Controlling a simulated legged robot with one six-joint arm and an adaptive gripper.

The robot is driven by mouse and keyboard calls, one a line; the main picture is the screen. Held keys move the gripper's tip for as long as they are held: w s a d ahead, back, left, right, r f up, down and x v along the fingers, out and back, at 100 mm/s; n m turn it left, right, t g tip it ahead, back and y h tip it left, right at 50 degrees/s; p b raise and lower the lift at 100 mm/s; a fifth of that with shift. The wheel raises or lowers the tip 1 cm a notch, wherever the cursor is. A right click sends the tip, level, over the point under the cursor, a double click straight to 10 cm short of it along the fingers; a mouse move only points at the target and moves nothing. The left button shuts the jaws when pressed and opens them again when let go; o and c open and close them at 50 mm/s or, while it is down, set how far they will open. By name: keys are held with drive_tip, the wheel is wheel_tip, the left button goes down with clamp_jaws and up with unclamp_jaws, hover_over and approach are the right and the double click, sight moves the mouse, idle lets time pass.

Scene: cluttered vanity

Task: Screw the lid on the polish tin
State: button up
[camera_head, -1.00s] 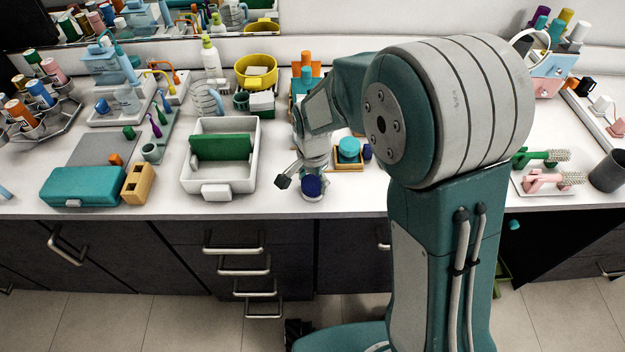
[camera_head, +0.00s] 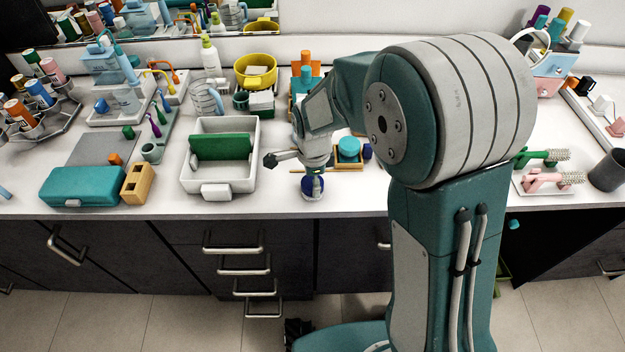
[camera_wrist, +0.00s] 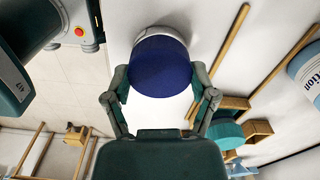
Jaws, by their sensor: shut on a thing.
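The dark blue lid (camera_wrist: 160,66) sits between my gripper's fingers in the wrist view, and my gripper (camera_wrist: 160,92) is shut on it. The white polish tin (camera_wrist: 159,34) shows as a pale rim just beyond the lid. In the head view the lid (camera_head: 312,184) is on top of the tin (camera_head: 312,197), near the counter's front edge. My gripper (camera_head: 311,174) comes down on them from above. The seam between lid and tin is too small to judge whether it is fully closed.
A wooden tray with a teal round container (camera_head: 349,146) stands right behind the tin, with a small navy item (camera_head: 367,151) beside it. A white bin with a green divider (camera_head: 222,149) is to the left. The counter's front edge is close.

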drive_tip(key=shift+r, duration=0.1)
drive_tip(key=m, duration=0.3)
drive_tip(key=shift+m, duration=0.9)
drive_tip(key=m, duration=0.2)
drive_tip(key=shift+m, duration=1.3)
